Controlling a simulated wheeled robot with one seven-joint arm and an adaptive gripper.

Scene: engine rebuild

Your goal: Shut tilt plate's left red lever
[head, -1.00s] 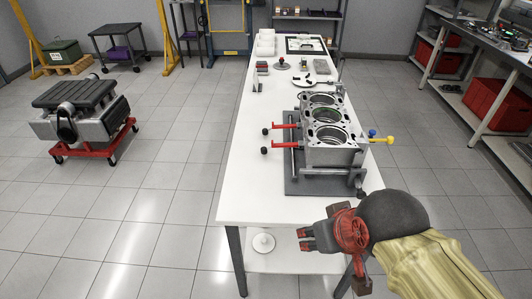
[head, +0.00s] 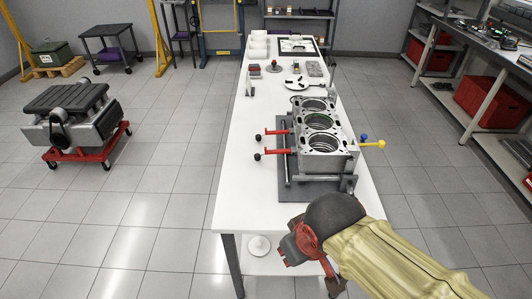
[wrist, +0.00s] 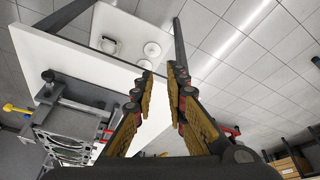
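The tilt plate (head: 305,188) is a dark grey fixture on the white table, with an engine block (head: 322,140) on it. Two red levers with black knobs stick out from its left side, a farther one (head: 277,132) and a nearer one (head: 275,152). My gripper (head: 286,256) is at the near end of the table, in front of the fixture and apart from the levers. In the wrist view my gripper (wrist: 163,72) has its two fingers apart with nothing between them. The engine block (wrist: 68,130) shows at the lower left there.
A yellow-tipped handle (head: 374,144) and a blue knob (head: 364,136) stick out to the block's right. The white table (head: 247,185) is bare left of the fixture. Loose parts lie at its far end. An engine on a red stand (head: 86,155) is on the floor at left.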

